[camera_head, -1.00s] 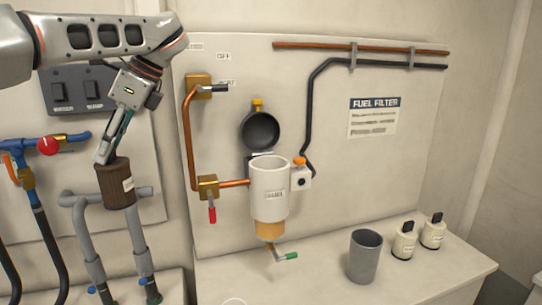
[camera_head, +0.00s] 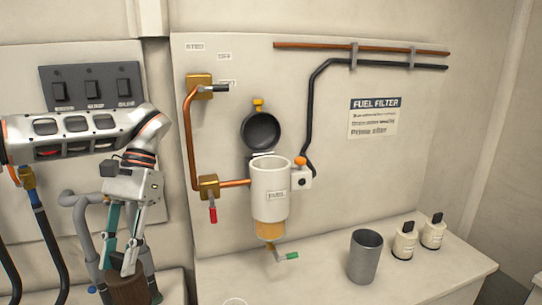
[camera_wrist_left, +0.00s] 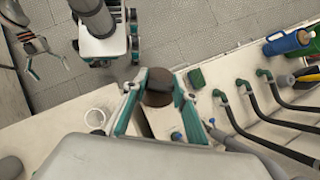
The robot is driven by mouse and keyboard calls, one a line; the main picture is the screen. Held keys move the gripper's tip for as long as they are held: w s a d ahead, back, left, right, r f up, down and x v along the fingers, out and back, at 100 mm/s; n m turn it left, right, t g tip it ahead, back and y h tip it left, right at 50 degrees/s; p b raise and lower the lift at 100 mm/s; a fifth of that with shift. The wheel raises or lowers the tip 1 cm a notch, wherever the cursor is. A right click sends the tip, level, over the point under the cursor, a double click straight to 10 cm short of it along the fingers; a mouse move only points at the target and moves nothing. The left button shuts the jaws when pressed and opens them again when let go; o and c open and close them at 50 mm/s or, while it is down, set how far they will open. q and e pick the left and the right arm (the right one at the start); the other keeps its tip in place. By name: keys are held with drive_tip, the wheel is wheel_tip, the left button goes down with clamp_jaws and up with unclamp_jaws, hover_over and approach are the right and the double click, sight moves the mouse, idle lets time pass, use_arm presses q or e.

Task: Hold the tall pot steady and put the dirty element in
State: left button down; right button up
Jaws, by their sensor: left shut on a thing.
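My left gripper (camera_head: 120,262) is at the lower left of the head view. It is shut on the dirty element (camera_head: 130,290), a dark brown cylinder, and the bottom of the picture cuts the element off. In the left wrist view the element (camera_wrist_left: 158,88) sits between both fingers. The tall pot (camera_head: 365,258), a plain grey open-topped cylinder, stands upright on the counter, well to the right of the gripper. My right gripper (camera_wrist_left: 46,62) shows only in the left wrist view, at the upper left, with fingers apart and empty, over the floor.
The filter housing (camera_head: 269,188) hangs on the wall panel with its dark lid (camera_head: 261,131) up. Two cream elements (camera_head: 404,241) (camera_head: 433,231) stand right of the pot. Grey pipes (camera_head: 85,225) are close to my left gripper.

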use_arm(q)
drive_tip(key=shift+s+f, duration=0.25)
drive_tip(key=shift+s, duration=0.1)
drive_tip(key=shift+s+d, duration=0.15)
drive_tip(key=shift+d, duration=0.25)
drive_tip(key=shift+d+f, duration=0.1)
drive_tip(key=shift+d, duration=1.5)
drive_tip(key=shift+a, duration=0.1)
